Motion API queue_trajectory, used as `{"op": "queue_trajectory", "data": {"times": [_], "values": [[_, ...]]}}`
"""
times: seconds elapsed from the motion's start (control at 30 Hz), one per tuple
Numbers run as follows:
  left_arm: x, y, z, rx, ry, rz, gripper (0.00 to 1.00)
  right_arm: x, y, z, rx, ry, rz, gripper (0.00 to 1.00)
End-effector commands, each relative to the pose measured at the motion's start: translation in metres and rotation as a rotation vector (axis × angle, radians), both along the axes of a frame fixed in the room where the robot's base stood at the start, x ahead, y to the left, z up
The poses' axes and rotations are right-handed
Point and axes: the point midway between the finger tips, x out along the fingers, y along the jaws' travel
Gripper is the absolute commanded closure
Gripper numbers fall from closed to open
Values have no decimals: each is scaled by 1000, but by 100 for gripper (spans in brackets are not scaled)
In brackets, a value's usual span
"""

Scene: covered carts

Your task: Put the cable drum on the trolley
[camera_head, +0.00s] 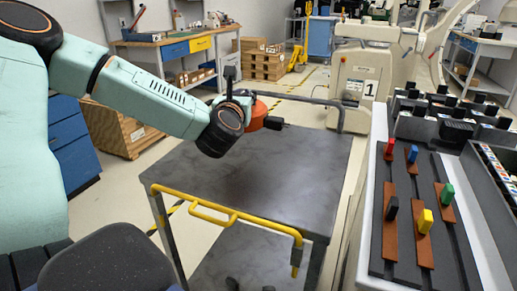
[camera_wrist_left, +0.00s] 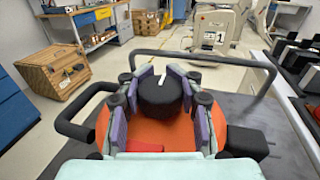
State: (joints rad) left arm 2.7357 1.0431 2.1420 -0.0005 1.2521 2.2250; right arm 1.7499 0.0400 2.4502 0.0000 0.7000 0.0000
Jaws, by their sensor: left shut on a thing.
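The cable drum (camera_head: 257,115) is an orange disc with a black hub and black parts sticking out at its sides. My left gripper (camera_head: 243,103) is shut on it near the far side of the trolley. In the left wrist view, the purple-padded fingers (camera_wrist_left: 160,98) sit on both sides of the black hub, with the orange disc (camera_wrist_left: 215,135) below. The trolley (camera_head: 250,185) has a bare dark grey top and a yellow front handle. The drum appears above the trolley's far part; the gap is hard to judge. My right gripper is not in view.
A grey rail (camera_head: 322,102) rises along the trolley's far edge. A console with coloured sliders (camera_head: 425,220) stands close on the right. A wooden crate (camera_head: 122,130) and blue drawers (camera_head: 72,150) are at the left. The near and middle trolley top is clear.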

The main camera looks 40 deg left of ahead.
Motion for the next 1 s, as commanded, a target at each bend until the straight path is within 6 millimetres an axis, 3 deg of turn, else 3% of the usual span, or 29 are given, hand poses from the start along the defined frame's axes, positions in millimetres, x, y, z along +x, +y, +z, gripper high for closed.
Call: {"op": "queue_trajectory", "data": {"times": [0.13,0.4,0.67,0.87,1.0], "values": [[0,-1,-10,3,2,-6,100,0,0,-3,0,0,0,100],[1,-2,-56,6,2,-8,100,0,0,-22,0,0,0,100],[1,-1,-73,3,1,-6,100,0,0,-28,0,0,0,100],[1,-2,-100,4,1,-7,100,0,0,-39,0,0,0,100],[1,-2,-100,3,-3,-7,100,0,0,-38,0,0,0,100]]}}
